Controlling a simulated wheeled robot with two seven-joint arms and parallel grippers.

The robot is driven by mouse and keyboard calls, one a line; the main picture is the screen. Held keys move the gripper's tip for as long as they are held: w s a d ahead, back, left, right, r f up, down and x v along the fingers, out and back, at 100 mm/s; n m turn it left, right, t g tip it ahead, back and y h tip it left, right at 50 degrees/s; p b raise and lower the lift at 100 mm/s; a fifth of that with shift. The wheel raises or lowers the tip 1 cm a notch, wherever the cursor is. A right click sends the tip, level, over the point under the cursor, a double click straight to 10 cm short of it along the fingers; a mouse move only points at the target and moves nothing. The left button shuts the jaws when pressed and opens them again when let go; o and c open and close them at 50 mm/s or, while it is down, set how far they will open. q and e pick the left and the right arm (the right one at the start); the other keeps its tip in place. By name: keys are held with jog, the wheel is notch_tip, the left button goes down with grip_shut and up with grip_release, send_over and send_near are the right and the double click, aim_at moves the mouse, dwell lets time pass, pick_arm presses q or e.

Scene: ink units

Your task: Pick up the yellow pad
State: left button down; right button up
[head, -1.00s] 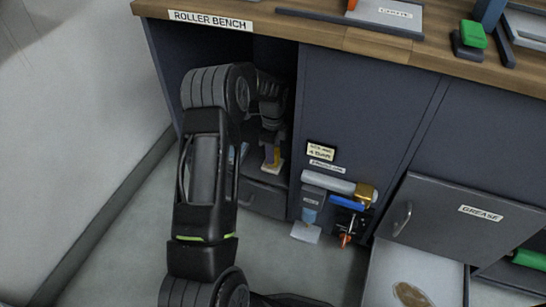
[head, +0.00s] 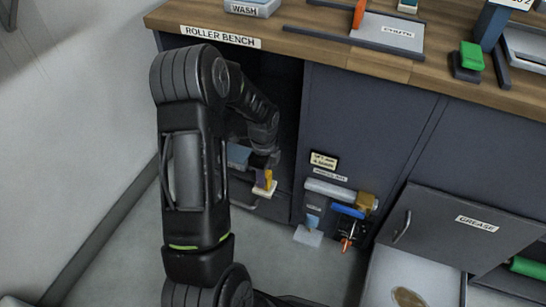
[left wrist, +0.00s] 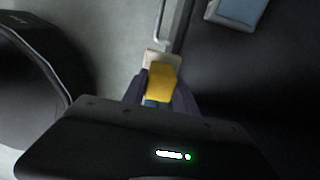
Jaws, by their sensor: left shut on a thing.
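The yellow pad (head: 267,180) is a small yellow block with a pale base, at the front of the open cubby under the bench. My left gripper (head: 265,171) is shut on it from above and hides part of it. In the left wrist view the yellow pad (left wrist: 162,82) sits between the two dark fingertips (left wrist: 160,92), with its pale end beyond them. I cannot tell whether it touches anything below. My right gripper is not in view.
A blue-grey block (head: 238,156) lies in the cubby left of the pad; a similar one shows in the left wrist view (left wrist: 238,10). A cabinet wall (head: 350,125) with a pipe fixture (head: 342,195) stands to the right. The grease drawer (head: 385,280) is pulled out.

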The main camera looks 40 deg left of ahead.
pick_arm(q)
jog(key=s+d+p, duration=0.1)
jog(key=s+d, duration=0.1)
jog(key=s, duration=0.5)
jog(key=shift+s, duration=0.25)
jog(key=c, duration=1.5)
grip_release()
jog(key=c, duration=2.9)
grip_release()
jog(key=c, duration=2.2)
grip_release()
jog(key=shift+s, duration=0.15)
